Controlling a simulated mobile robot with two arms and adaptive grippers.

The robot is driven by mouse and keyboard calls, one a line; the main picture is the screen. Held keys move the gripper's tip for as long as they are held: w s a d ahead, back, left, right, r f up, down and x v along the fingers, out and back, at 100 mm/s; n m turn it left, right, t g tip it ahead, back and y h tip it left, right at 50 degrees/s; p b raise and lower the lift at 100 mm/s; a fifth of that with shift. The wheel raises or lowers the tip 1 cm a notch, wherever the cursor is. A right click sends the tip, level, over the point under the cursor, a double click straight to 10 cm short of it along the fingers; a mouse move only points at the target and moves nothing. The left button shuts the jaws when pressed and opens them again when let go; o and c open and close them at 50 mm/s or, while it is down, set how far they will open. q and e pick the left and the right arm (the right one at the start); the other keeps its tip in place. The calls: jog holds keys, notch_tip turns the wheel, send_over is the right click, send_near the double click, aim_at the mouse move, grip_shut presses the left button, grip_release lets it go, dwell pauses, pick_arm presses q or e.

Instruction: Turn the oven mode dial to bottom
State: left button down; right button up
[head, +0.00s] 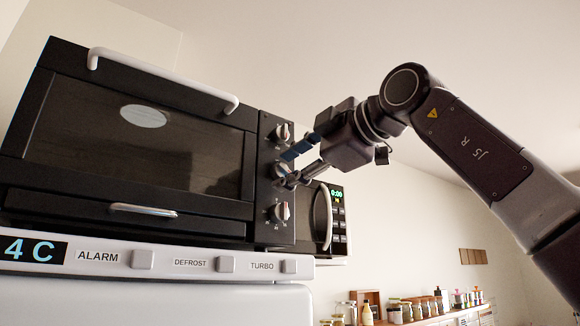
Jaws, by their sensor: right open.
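A black oven (130,140) stands at the left, with a column of dials on its right-hand panel. The upper dial (283,132) and the lower dial (281,211) show clearly. The middle dial (281,170) is partly hidden by my right gripper (288,168). The gripper comes in from the right and its two fingers are open, with their tips at or close to the middle dial. I cannot tell whether they touch it. The dial markings are too small to read, so I cannot tell which dial sets the mode. My left gripper is not in view.
The oven sits on a white appliance (150,300) with ALARM, DEFROST and TURBO buttons. A microwave (330,215) with a lit display stands just behind, to the right. A shelf with several jars (420,305) is lower right. The space right of the dials is taken by my right arm.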

jog(key=shift+s, duration=0.15)
jog(key=v, duration=1.1)
jog(key=shift+s+d, duration=0.25)
